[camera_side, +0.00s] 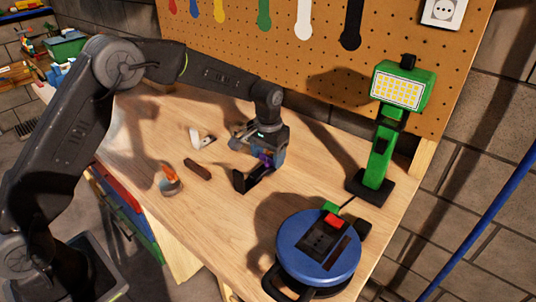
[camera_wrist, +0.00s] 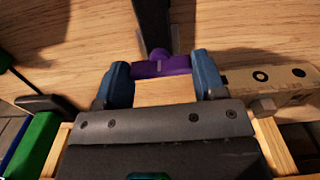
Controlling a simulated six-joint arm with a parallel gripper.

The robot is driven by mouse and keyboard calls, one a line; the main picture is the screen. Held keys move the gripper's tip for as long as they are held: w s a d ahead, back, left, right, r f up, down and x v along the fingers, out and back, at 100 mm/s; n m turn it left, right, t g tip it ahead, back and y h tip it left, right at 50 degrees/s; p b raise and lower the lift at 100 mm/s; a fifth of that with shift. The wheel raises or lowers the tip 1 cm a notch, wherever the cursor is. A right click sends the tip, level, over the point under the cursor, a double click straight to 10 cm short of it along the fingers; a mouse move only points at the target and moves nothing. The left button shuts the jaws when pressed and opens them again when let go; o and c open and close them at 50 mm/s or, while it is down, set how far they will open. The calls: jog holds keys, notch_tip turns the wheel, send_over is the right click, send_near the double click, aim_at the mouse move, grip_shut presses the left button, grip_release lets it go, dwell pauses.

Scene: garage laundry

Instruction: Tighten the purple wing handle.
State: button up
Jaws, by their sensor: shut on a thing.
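The purple wing handle (camera_wrist: 162,66) lies crosswise between the two blue fingertips of my gripper (camera_wrist: 163,72) in the wrist view. The fingers are shut on it, one at each end. In the side view the handle (camera_side: 265,160) is a small purple patch, mostly hidden by my gripper (camera_side: 268,158), which reaches down over it from above. A dark fixture (camera_side: 250,181) sits on the bench just under the handle. In the wrist view a dark bar (camera_wrist: 155,22) of it runs away from the handle. How tight the handle is cannot be told.
The wooden bench (camera_side: 225,215) holds a brown block (camera_side: 197,170), a grey and orange item (camera_side: 169,183) and a pale bracket (camera_side: 202,138) to the left. A blue cable reel (camera_side: 290,235) stands in front at right, a green work light (camera_side: 377,165) behind it. A pegboard (camera_side: 290,65) backs the bench.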

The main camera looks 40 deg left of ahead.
aim_at(268, 156)
jog(key=shift+m, duration=3)
jog(key=shift+r, duration=0.1)
jog(key=o, duration=0.9)
notch_tip(268, 156, up, 14)
jog(key=shift+f, duration=0.15)
